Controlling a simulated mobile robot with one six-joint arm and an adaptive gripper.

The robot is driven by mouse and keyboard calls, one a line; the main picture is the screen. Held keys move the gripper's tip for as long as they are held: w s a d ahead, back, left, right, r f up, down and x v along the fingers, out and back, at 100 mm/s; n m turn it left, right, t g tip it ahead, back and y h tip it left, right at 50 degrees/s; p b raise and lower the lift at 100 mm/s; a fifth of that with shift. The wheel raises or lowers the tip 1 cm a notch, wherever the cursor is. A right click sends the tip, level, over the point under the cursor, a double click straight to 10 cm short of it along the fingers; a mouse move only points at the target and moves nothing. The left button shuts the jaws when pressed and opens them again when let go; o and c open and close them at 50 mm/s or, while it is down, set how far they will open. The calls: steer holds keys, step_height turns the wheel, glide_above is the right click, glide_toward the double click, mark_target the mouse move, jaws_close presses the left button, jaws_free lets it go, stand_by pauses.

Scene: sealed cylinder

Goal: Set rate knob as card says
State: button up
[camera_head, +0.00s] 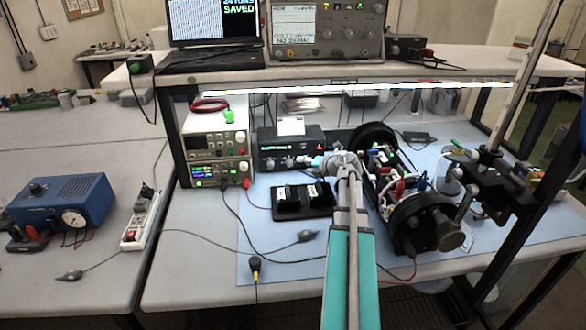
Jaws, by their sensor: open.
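A black box instrument (270,150) stands under the shelf, behind the mat's middle. A small white card (291,125) stands on top of it, its writing too small to read. My gripper (307,161) is at the right part of the box's front panel, pointing left towards it. The gripper is open. A small pale knob-like part shows by the fingertips, but I cannot tell whether it is the rate knob or whether the fingers touch it. The gripper and wrist hide part of the panel. The knob's setting is not readable.
A black tray with cells (302,197) lies just below my gripper. A large black open cylinder with wiring (405,190) stands close to its right. Stacked power supplies (216,150) stand left of the box. Cables cross the blue mat (285,262). The shelf (340,72) overhangs the box.

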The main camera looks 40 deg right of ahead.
mark_target(291, 164)
steer(key=shift+b+x, duration=1.05)
steer(key=shift+x, duration=2.3)
jaws_close()
